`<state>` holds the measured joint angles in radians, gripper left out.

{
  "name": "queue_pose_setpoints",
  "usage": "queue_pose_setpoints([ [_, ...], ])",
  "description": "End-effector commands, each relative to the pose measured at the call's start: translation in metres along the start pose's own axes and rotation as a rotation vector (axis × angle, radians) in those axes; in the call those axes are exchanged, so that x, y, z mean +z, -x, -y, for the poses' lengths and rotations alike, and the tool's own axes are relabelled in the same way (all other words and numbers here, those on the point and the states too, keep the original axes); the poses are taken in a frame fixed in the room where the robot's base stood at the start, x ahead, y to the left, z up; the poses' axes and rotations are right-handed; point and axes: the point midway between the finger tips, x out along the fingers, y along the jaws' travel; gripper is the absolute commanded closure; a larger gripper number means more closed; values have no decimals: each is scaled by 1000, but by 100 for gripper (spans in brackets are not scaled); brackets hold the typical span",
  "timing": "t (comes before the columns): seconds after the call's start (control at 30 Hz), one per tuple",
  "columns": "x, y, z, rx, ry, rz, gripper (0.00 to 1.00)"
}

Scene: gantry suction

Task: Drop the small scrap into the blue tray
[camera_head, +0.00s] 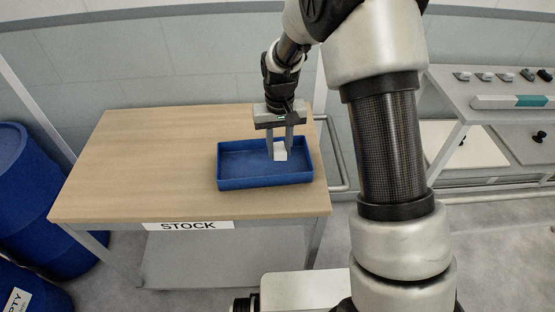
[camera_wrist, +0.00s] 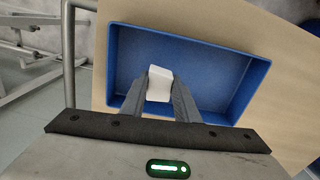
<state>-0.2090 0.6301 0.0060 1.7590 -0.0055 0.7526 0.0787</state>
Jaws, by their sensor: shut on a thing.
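The small scrap is a white block (camera_head: 280,152). My gripper (camera_head: 280,155) is shut on it, with one finger on each side. The blue tray (camera_head: 235,183) stands on the wooden table, toward its right side. In the head view the scrap and fingertips show over the right half of the tray. In the wrist view the scrap (camera_wrist: 160,83) sits between my fingertips (camera_wrist: 160,90), with the blue tray (camera_wrist: 245,75) behind it. I cannot tell how high the scrap is above the tray floor. The tray looks otherwise empty.
The wooden table (camera_head: 140,165) is clear to the left of the tray and carries a STOCK label (camera_head: 188,226) on its front edge. Blue barrels (camera_head: 35,190) stand at the left. A grey panel bench (camera_head: 500,95) and a metal rail (camera_head: 335,150) are at the right.

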Motion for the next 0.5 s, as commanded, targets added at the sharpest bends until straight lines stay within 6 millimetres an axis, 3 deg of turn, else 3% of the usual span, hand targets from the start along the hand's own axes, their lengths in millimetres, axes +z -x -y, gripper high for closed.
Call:
queue_pose_setpoints([
  [0.3,1,-37,0,0,0,2,94],
  [0.5,0,-39,0,0,0,-1,94],
])
